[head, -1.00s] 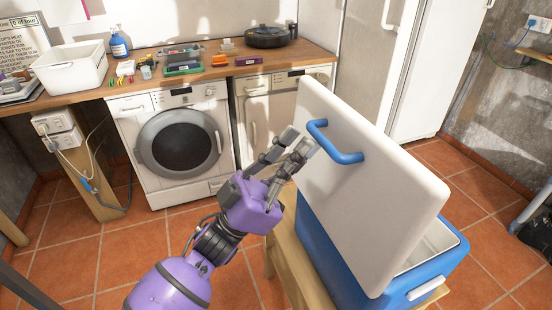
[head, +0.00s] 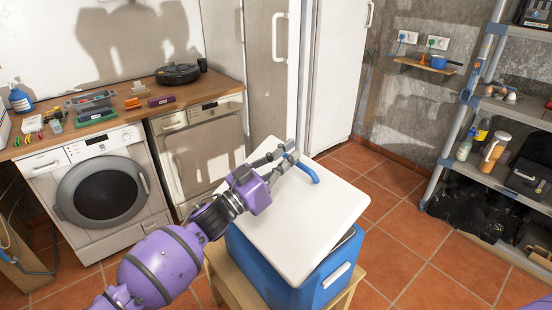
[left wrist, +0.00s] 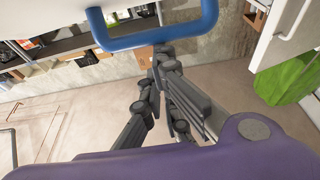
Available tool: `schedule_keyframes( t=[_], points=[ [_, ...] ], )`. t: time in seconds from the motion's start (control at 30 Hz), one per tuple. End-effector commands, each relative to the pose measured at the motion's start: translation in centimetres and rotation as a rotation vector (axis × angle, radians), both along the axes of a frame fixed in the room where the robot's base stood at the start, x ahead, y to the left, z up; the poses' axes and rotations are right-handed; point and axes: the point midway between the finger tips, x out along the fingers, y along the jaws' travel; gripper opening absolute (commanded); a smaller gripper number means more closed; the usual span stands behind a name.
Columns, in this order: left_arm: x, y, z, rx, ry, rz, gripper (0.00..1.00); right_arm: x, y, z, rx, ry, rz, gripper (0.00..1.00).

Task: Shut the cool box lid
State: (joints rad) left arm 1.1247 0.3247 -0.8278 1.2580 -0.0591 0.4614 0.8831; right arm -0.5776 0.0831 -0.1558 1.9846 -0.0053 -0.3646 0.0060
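The cool box (head: 275,265) is blue with a white lid (head: 325,215) and stands on a low wooden stand (head: 225,280). The lid is low over the box but tilted, with a dark gap at its right edge. A blue handle (head: 309,174) is on the lid's top; it also shows large at the top of the left wrist view (left wrist: 155,38). My left gripper (head: 289,150) is at the handle's far end. Its fingers look drawn together, with nothing seen between them; contact with the handle or lid is unclear. My right gripper is out of view.
A washing machine (head: 100,190) and a worktop (head: 120,118) with small items and a dark round pan (head: 178,73) are at left. A white fridge (head: 340,75) stands behind. A metal shelf unit (head: 450,140) is at right, with clear tiled floor before it.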

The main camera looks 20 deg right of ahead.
Motion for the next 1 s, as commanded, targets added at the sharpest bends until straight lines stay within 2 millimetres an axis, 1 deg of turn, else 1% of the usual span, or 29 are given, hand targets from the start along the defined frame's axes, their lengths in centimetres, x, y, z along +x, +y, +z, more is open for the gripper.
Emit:
schedule_keyframes(
  t=[0.03, 0.07, 0.2, 0.43, 0.7, 0.87, 1.0],
  points=[
    [0.6, -0.7, 0.2, 0.053, 0.000, -0.002, 0.00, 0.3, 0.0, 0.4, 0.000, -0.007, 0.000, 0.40],
    [0.8, -1.2, -0.2, 0.080, 0.007, -0.002, 0.00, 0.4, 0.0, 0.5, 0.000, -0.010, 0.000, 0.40],
    [1.7, -3.3, -2.0, 0.197, 0.046, -0.001, 0.00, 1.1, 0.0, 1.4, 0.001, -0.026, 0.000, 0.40],
    [2.5, -5.9, -5.2, 0.356, 0.099, -0.001, 0.00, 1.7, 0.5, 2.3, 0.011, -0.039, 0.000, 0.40],
    [3.0, -7.3, -7.9, 0.466, 0.139, -0.002, 0.00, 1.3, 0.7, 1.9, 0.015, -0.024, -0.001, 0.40],
    [3.1, -7.6, -8.6, 0.493, 0.151, -0.001, 0.00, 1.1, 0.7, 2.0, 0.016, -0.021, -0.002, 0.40],
    [3.1, -7.7, -8.9, 0.501, 0.156, -0.002, 0.00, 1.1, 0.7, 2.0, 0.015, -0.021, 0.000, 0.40]
  ],
)
